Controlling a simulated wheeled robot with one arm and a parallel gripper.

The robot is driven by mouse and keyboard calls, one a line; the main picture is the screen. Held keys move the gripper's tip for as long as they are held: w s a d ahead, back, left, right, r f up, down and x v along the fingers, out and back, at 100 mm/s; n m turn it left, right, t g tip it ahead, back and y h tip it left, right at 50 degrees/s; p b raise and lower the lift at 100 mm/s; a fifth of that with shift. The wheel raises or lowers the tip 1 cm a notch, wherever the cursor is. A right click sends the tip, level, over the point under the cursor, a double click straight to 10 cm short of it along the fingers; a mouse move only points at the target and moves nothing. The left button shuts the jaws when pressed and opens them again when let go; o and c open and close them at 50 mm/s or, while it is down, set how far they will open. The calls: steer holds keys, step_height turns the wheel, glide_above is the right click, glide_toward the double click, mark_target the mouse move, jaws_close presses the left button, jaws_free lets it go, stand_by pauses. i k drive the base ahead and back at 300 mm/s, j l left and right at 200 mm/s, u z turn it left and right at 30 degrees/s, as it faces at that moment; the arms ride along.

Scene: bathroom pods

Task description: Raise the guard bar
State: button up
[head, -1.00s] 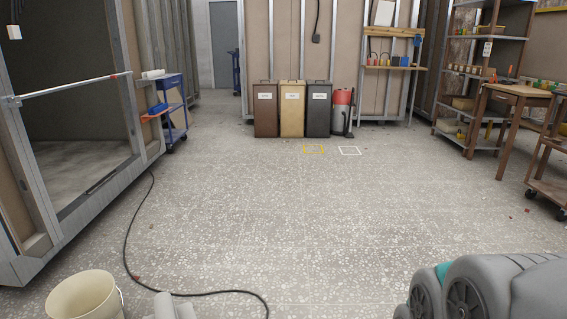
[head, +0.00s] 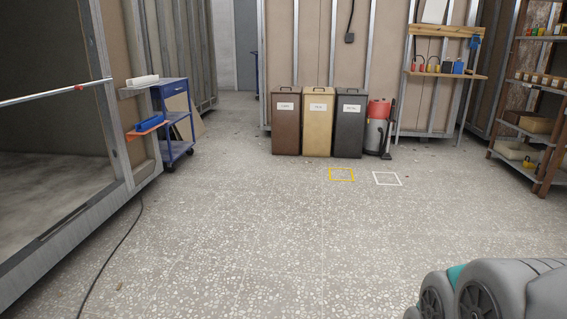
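My gripper is not in view. A grey and teal part of my own arm shows at the lower right.
A blue cart (head: 175,118) stands right of the opening. Three bins (head: 319,121) and a red-grey vacuum (head: 378,128) stand at the back. A black cable (head: 112,252) lies on the floor at left. The middle floor is clear.

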mark_target(13, 101)
steer(key=i+j+u, duration=0.2)
steer(key=i+u, duration=0.2)
steer(key=i, duration=0.2)
steer(key=i+u, duration=0.45)
steer(key=i+l+u, duration=0.25)
steer(key=i+u, duration=0.15)
steer(key=i, duration=0.3)
steer(key=i+j+z, duration=0.15)
steer(key=i+j, duration=0.6)
steer(key=i+j+z, duration=0.2)
steer(key=i+j, duration=0.5)
steer(key=j, duration=0.15)
